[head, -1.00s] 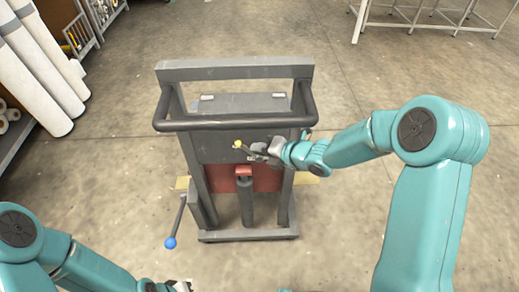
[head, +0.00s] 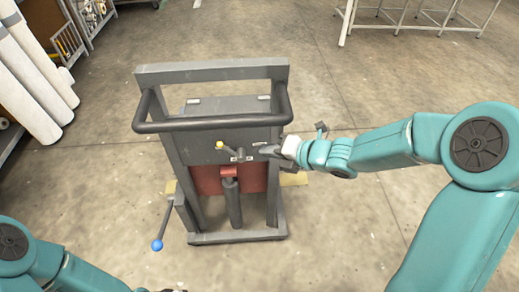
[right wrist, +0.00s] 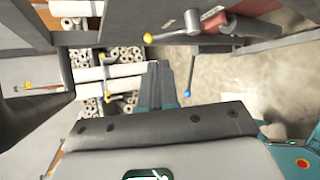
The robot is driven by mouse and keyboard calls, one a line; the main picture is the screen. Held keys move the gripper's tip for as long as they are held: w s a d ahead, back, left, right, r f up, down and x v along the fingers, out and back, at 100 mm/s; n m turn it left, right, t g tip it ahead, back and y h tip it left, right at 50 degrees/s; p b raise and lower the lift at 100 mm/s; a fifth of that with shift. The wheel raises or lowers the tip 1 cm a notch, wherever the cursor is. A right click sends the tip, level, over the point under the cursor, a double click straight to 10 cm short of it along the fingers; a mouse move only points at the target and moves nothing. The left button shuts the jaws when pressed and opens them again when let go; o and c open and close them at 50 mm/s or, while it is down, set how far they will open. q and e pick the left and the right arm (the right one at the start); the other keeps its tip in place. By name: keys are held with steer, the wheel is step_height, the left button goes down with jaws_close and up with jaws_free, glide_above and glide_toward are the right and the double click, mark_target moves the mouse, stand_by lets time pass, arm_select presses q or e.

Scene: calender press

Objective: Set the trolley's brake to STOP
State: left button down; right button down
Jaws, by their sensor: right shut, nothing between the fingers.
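The grey trolley (head: 212,104) stands upright in the middle of the head view. On its upper panel a short lever with a yellow knob (head: 220,145) slants up and left from a small marked plate (head: 240,159); the marks are too small to read. The yellow knob also shows in the right wrist view (right wrist: 148,38). A longer lever with a blue knob (head: 157,244) hangs at the trolley's left side. My right gripper (head: 268,150) is shut and empty, just right of the plate, apart from the yellow knob. Only a sliver of my left gripper (head: 172,290) shows at the bottom edge.
The trolley's handlebar (head: 212,123) juts out above the panel. A red part (head: 229,171) sits low on its front. White rolls (head: 32,85) lean at the far left and a metal frame table (head: 415,24) stands at the back right. The floor around the trolley is clear.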

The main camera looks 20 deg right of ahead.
steer(key=s+a+f+m+g, duration=0.2)
steer(key=s+a+f+m, duration=0.15)
steer(key=f, duration=0.25)
steer(key=s+a+f+m+g+p, duration=0.1)
steer(key=s+a+f+m+g, duration=0.1)
steer(key=s+a+f+m, duration=0.3)
steer(key=s+a+f+m+g, duration=0.1)
steer(key=s+f+m, duration=0.1)
steer(key=f, duration=0.6)
steer(key=s+f+m+g+h, duration=0.1)
steer(key=s+f+m+g, duration=0.1)
steer(key=s+m, duration=0.4)
steer(key=s+d+f+m+g+h, duration=0.1)
steer(key=s+f+m, duration=0.3)
steer(key=m, duration=1.1)
steer(key=shift+s+f+g+h, duration=0.25)
steer(key=shift+s+g+h, duration=0.25)
steer(key=shift+s+g, duration=0.5)
steer(key=shift+s+d, duration=0.1)
steer(key=shift+s, duration=0.05)
